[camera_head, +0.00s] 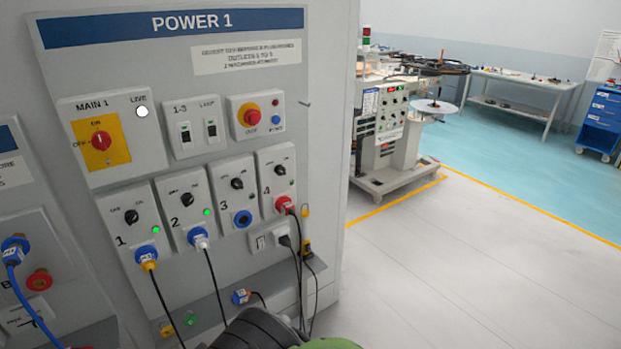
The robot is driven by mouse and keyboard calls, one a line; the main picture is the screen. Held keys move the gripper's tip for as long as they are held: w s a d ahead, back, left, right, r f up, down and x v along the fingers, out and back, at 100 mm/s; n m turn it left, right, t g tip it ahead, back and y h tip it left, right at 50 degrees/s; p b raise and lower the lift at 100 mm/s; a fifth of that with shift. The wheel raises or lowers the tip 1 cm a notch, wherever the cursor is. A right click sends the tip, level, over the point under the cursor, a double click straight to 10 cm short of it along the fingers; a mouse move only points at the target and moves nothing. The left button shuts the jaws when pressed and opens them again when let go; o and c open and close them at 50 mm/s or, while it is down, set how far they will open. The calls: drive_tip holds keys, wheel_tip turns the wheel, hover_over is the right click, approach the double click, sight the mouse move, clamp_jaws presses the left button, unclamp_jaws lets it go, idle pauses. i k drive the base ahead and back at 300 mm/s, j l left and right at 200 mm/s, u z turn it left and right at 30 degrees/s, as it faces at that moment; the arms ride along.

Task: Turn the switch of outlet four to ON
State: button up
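Outlet four (266,188) is the rightmost of the numbered outlets on the grey POWER 1 panel. Its black rotary switch (280,170) sits near the top of the box, and it is too small to read which mark it points to. Its small lamp looks dark, unlike the bright green lamps of outlets one (115,215) and two (175,205). A red plug (284,203) with a black cable sits in outlet four's socket. Dark and green parts at the bottom edge appear to be my arm. My gripper's fingers do not show.
Outlet three (227,192) has an empty blue socket. The MAIN 1 red switch (101,141) and a red stop button (251,117) are above. Black cables hang below the outlets. Open floor (430,290) lies right of the panel, with a machine (390,125) behind.

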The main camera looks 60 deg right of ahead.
sight(281, 169)
drive_tip(key=z, duration=1.65)
